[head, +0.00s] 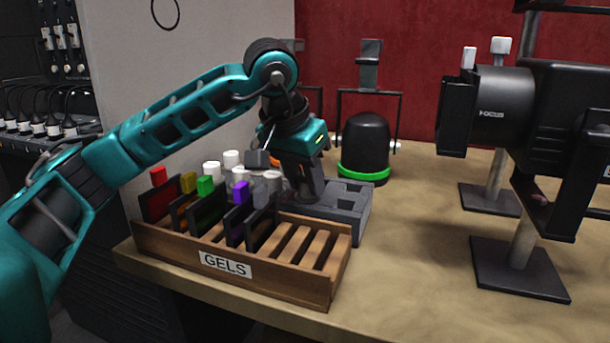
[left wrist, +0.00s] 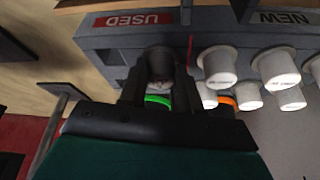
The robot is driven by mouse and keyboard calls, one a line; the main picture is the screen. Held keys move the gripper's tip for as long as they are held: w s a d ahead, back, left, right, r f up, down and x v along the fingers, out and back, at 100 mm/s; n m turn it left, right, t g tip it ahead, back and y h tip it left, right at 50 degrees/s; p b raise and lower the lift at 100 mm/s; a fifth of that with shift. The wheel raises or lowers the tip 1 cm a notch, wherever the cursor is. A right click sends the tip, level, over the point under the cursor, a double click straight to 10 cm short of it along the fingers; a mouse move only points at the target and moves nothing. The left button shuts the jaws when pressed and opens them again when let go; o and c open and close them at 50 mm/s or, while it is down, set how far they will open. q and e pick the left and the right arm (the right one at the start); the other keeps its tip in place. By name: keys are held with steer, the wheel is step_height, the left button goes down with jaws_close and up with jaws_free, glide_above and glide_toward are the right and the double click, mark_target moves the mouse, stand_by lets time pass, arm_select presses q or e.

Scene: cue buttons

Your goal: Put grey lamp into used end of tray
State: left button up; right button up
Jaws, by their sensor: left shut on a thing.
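My left gripper (head: 308,192) points down over the used end of the grey tray (head: 352,208), at the right of that tray in the head view. In the left wrist view the gripper (left wrist: 160,78) is shut on the dark grey lamp (left wrist: 160,60). The lamp is beside the red USED label (left wrist: 132,20) on the tray (left wrist: 100,42). I cannot tell whether its base sits in a socket or just above. The gripper hides most of the lamp in the head view. My right gripper is not in view.
Several white lamps (left wrist: 218,66) stand at the NEW end (left wrist: 285,18), past a divider. The wooden GELS rack (head: 200,262) with coloured-tab gels is in front. A black dome with a green ring (head: 364,174) stands behind. Black spotlights (head: 505,105) stand right; the table between (head: 430,230) is clear.

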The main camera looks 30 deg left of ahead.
arm_select(q)
steer(key=o, duration=1.1)
steer(key=shift+r, duration=0.1)
steer(key=p+v, duration=0.3)
steer(key=v, duration=0.9)
steer(key=shift+s+r, duration=0.2)
steer(key=shift+r, duration=0.1)
